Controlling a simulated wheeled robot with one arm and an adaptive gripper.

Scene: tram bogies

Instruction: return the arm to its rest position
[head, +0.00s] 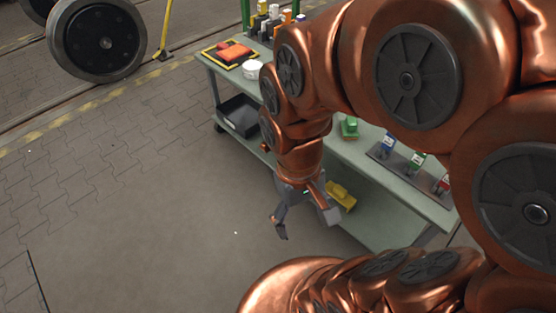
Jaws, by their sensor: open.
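My copper-coloured arm comes in from the right and bends down in front of the workbench. My gripper (305,226) hangs below it, beside the front edge of the bench and above the floor. Its grey fingers are spread apart and nothing is between them. The arm hides part of the bench top and some of what stands on it.
The workbench (382,172) bears an orange cloth on a tray (231,54), a white round container (252,69), a green item (349,127) and several small coloured items. A black bin (241,116) and a yellow object (341,195) are lower down. A wheel (97,40) stands upper left. Floor at left is clear.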

